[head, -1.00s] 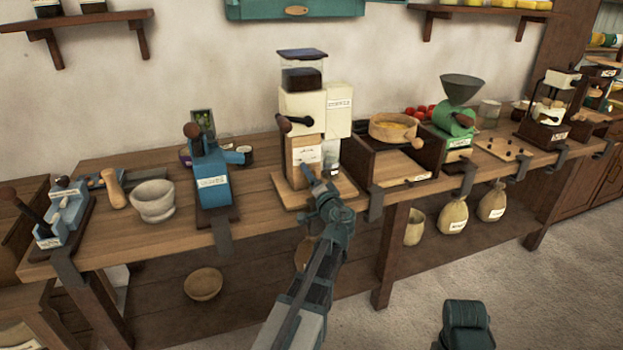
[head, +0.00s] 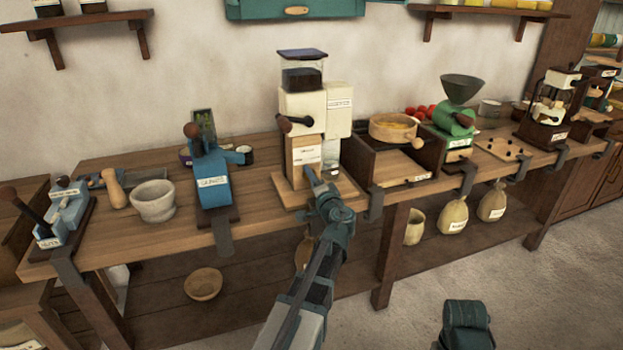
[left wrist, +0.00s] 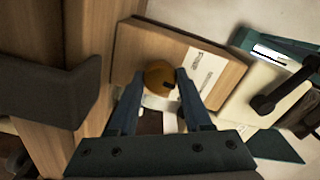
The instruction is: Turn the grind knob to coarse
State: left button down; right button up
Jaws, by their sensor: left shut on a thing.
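The tall cream grinder (head: 301,108) with a clear bean hopper stands on the bench in the head view. Its wooden front (head: 304,152) bears a white label and also shows in the left wrist view (left wrist: 145,45). My left gripper (head: 313,172) is at the lower part of this front. In the left wrist view my left gripper (left wrist: 160,88) is shut on a round brown-orange knob (left wrist: 157,72) with a dark mark on its right side. In the head view the gripper hides the knob. The writing on the label is too small to read.
A blue grinder (head: 212,178) and a stone mortar (head: 153,200) stand to the left. A wooden box (head: 375,168) with a round bowl (head: 393,127) on it stands close to the right. A dark crank handle (head: 297,122) juts out above my left gripper.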

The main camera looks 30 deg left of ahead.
pick_arm(q)
jog(key=m, duration=1)
jog(key=shift+m, duration=0.3)
dwell(0.4)
jog(key=shift+c, duration=1.7)
grip_release()
jog(key=v, duration=1.3)
jog(key=shift+s+d, duration=0.25)
jog(key=shift+s, duration=0.05)
